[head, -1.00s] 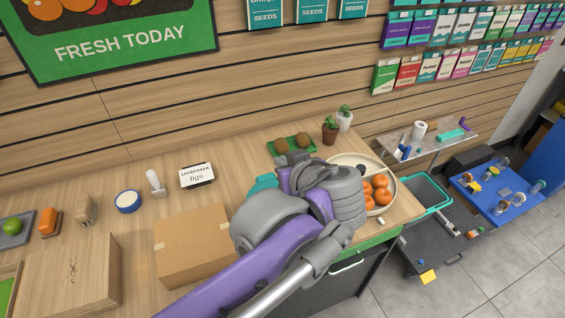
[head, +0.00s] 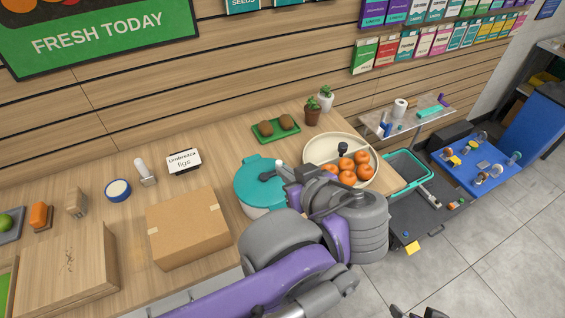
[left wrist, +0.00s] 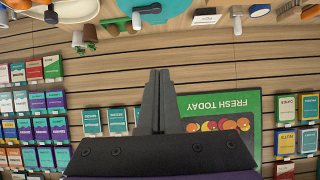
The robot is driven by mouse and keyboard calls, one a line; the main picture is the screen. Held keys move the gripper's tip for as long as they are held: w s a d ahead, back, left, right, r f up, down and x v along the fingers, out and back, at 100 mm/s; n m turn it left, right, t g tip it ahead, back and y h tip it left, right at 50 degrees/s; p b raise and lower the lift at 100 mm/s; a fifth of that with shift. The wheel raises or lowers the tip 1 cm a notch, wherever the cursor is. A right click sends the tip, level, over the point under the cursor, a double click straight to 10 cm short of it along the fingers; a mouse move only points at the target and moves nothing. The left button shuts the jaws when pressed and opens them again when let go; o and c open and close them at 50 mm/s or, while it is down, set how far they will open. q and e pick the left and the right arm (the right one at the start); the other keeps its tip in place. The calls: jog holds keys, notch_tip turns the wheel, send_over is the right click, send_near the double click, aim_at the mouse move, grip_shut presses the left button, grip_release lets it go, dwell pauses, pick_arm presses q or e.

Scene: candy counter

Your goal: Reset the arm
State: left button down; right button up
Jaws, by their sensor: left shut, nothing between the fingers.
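My left arm comes in from the bottom of the head view, bent over the front of the counter. My left gripper (left wrist: 156,100) shows clearly in the left wrist view, its two fingers together and nothing between them. They point up in the picture, in front of the slatted wall. In the head view, the wrist is beside the teal-lidded pot (head: 257,187), partly covering it, and the fingertips are hard to make out.
A cream bowl (head: 311,150) of oranges stands right of the pot, near the counter's end. A cardboard box (head: 188,228) and a wooden box (head: 68,265) are left. A green tray (head: 262,139) and potted plants (head: 312,112) stand behind. A dark shape shows at the bottom edge.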

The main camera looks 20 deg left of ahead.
dwell(0.4)
pick_arm(q)
jog(key=s+f+m+g+h, duration=0.1)
jog(key=s+f+m+h, duration=0.3)
jog(key=f, duration=0.7)
jog(key=s+a+f+m+g+h, duration=0.1)
jog(key=s+f+m+h, duration=0.3)
jog(key=f, duration=0.6)
jog(key=shift+s+a+f+m+h, duration=0.15)
jog(key=shift+s+f+m+h, duration=0.15)
jog(key=shift+m+h, duration=0.6)
